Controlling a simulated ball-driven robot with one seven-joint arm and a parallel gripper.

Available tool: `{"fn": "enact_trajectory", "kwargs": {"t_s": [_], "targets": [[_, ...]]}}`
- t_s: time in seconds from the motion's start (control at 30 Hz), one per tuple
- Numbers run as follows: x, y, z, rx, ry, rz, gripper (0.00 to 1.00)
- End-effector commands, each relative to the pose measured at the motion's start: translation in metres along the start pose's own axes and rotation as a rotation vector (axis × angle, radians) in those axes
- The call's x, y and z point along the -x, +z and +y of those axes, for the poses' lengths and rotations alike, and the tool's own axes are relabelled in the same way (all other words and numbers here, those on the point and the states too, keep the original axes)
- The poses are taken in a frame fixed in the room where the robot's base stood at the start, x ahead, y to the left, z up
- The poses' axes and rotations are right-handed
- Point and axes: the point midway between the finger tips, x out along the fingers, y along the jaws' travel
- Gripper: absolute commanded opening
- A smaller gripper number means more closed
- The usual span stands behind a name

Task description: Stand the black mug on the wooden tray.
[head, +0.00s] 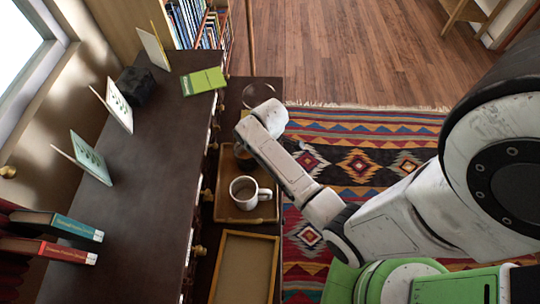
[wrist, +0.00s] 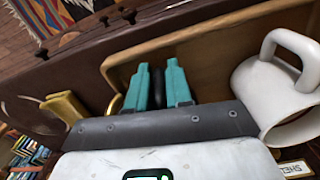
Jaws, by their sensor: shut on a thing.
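The wooden tray (head: 226,212) lies on a dark surface beside the long dark cabinet top in the head view. Its rim also shows in the wrist view (wrist: 115,68). In the wrist view my gripper (wrist: 158,66) has its two teal fingers over the tray, shut on a narrow black piece (wrist: 157,90). I take this to be part of the black mug; the rest is hidden by my gripper body. I cannot tell whether it touches the tray.
A white mug (head: 237,187) stands on the tray, close to the right of my fingers in the wrist view (wrist: 266,88). A second, framed tray (head: 245,265) lies nearer. A clear glass bowl (head: 258,94) is beyond. A yellow object (wrist: 68,107) is left of my fingers.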

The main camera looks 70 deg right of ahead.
Motion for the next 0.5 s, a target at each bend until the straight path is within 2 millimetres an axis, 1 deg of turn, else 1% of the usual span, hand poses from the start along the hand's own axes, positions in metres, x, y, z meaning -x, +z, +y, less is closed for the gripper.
{"fn": "enact_trajectory", "kwargs": {"t_s": [0.37,0.4,0.5], "targets": [[-0.0041,-0.0004,0.0002,0.001,0.001,0.001,0.0],[-0.0053,0.0,-0.0002,0.001,0.0,0.0,0.21],[-0.0047,0.0,-0.0002,0.001,0.0,0.0,0.3]]}}
